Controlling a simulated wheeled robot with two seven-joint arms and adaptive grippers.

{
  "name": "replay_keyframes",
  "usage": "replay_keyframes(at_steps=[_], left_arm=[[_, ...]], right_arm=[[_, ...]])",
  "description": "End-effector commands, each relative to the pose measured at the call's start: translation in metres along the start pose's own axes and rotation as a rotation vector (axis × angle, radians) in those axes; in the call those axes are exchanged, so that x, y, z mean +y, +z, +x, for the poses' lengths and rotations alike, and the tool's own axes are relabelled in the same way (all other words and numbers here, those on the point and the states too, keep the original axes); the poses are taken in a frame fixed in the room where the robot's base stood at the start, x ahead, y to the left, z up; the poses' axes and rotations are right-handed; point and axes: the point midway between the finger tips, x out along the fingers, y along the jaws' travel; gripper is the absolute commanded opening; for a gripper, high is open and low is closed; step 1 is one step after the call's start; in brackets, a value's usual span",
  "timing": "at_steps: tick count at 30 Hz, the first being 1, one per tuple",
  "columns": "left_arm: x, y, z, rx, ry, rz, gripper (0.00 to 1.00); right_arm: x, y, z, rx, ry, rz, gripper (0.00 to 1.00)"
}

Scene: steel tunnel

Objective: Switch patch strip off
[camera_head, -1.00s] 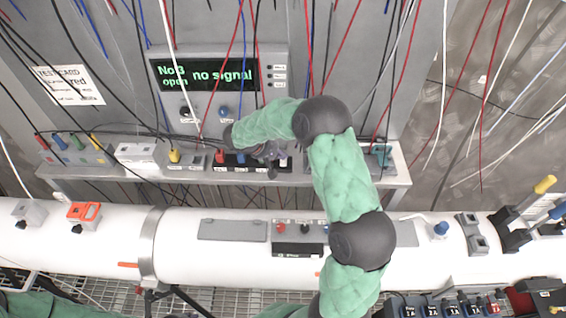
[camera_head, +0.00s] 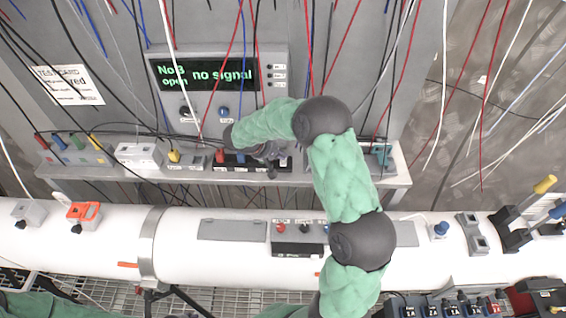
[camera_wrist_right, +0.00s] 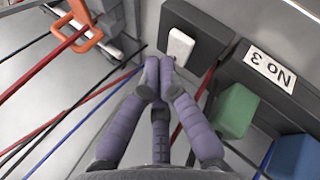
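The dark patch strip (camera_head: 229,168) lies on the grey shelf below the display, partly hidden by my right arm. In the right wrist view, a white rocker switch (camera_wrist_right: 180,47) sits on a dark block, near a strip edge labelled "No 3" (camera_wrist_right: 270,68). My right gripper (camera_head: 272,166) is at the strip's right part. In the wrist view its purple fingers (camera_wrist_right: 160,72) are drawn together, with tips at the switch's near edge; I cannot tell whether they touch it. No object shows between them. My left gripper is out of view.
The display (camera_head: 207,74) reads "No 3 open" and "no signal". Many thin cables hang in front of the cabinet and shelf. A green plug (camera_wrist_right: 232,110) and a blue plug (camera_wrist_right: 296,157) stand close to my right fingers. A white pipe (camera_head: 100,235) runs across the front.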

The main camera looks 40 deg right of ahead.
Motion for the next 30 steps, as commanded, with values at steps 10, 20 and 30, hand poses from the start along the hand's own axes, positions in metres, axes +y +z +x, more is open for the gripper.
replay_keyframes(at_steps=[10,20,30], left_arm=[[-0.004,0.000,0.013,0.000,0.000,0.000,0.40],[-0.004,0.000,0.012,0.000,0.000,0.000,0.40],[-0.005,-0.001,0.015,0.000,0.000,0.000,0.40]], right_arm=[[-0.006,0.000,0.006,0.000,0.000,0.000,0.00],[-0.005,0.000,0.005,0.000,0.000,0.000,0.00],[-0.007,0.000,0.007,0.000,0.000,0.000,0.00]])
